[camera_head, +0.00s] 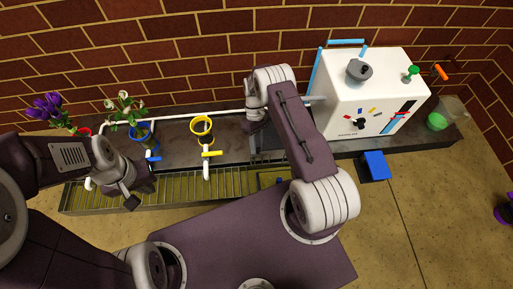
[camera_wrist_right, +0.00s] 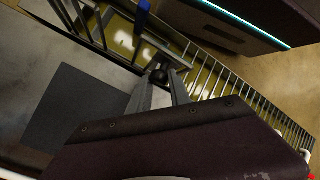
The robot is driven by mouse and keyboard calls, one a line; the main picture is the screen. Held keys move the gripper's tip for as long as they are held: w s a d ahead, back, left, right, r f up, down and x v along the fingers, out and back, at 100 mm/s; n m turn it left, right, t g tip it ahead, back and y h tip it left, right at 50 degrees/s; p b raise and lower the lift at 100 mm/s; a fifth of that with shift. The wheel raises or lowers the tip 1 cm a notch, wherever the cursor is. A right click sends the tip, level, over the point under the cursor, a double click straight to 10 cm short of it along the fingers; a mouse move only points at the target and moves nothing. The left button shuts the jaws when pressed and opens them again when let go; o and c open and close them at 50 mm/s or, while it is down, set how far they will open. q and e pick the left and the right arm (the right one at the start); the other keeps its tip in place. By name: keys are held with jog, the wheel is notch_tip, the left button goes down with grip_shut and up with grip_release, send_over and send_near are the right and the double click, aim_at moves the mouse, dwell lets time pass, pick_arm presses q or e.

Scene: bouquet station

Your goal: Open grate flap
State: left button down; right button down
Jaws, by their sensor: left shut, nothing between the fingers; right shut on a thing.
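The long slatted grate (camera_head: 180,190) runs along the front of the dark counter. In the right wrist view its bars (camera_wrist_right: 215,75) stretch to the lower right. A barred frame that looks like the grate flap (camera_wrist_right: 88,24) stands tilted up beside an opening with a yellowish floor (camera_wrist_right: 125,44). My right gripper (camera_wrist_right: 162,82) is shut on a small dark knob (camera_wrist_right: 158,72) at the edge of this frame; the exact join is unclear. In the head view my right arm hides that gripper. My left gripper (camera_head: 131,202) is shut and empty above the grate's left part.
Purple flowers (camera_head: 47,106) and white flowers (camera_head: 122,106) stand at the left, near a blue ring (camera_head: 140,131). A yellow ring holder (camera_head: 202,127) is mid-counter. A white machine (camera_head: 370,95) stands right, with a blue box (camera_head: 376,166) below it.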

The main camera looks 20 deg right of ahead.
jog(key=shift+s+d+f, duration=0.2)
jog(key=shift+d+f, duration=0.05)
jog(key=shift+d, duration=0.1)
jog(key=c, duration=1.2)
grip_release()
jog(key=shift+d, duration=0.1)
jog(key=shift+r, duration=0.1)
jog(key=shift+r, duration=0.15)
jog(key=p+v, duration=0.3)
jog(key=v, duration=0.5)
jog(key=shift+w+r, duration=0.25)
jog(key=shift+r, duration=0.05)
